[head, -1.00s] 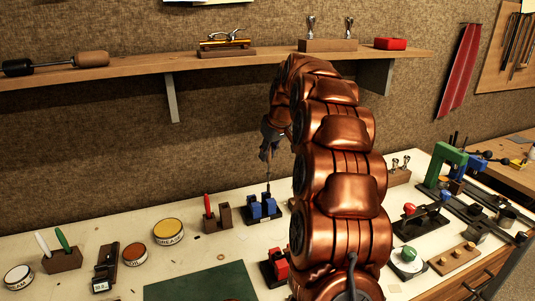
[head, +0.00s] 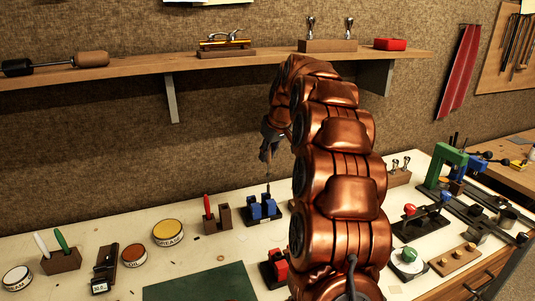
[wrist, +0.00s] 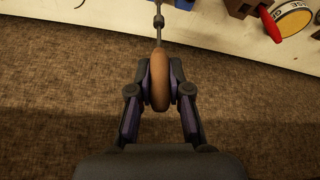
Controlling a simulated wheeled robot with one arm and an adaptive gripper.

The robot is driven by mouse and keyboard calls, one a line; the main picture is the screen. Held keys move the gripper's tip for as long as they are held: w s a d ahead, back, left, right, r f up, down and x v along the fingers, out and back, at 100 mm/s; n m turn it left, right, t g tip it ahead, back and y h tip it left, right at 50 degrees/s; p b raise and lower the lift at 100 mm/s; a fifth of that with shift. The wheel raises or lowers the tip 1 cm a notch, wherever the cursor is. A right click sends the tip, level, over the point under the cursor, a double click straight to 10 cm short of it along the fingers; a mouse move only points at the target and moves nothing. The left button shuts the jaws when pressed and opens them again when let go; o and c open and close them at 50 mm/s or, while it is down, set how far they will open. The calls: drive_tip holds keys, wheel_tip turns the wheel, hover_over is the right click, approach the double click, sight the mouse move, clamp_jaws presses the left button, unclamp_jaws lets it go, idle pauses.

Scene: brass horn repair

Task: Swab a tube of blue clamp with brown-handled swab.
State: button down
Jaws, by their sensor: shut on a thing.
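My gripper (wrist: 159,88) is shut on the brown handle of the swab (wrist: 159,65), with one finger on each side of it. The shaft's lower end meets the top of the clamp area. I cannot tell whether its tip is inside a tube or just over it. In the wrist view a small bit of blue (wrist: 185,4) shows at the top edge.
Left of the blue clamp is a wooden block with a red-handled tool (head: 208,208). A red clamp (head: 276,268) stands in front, partly behind my arm. A yellow-lidded tin (head: 168,231) and green mat (head: 200,284) are to the left. A wall shelf (head: 140,68) runs above.

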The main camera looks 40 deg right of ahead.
drive_tip(key=shift+f+b, duration=1.8)
drive_tip(key=shift+f, duration=1.25)
drive_tip(key=shift+r, duration=0.1)
drive_tip(key=shift+r+p, duration=0.5)
drive_tip(key=shift+r, duration=1.45)
drive_tip(key=shift+f, duration=0.1)
drive_tip(key=shift+f+b, duration=1.2)
drive_tip(key=shift+f, duration=0.75)
drive_tip(key=shift+r, duration=0.1)
drive_tip(key=shift+r+p, duration=0.65)
drive_tip(key=shift+r, duration=1.25)
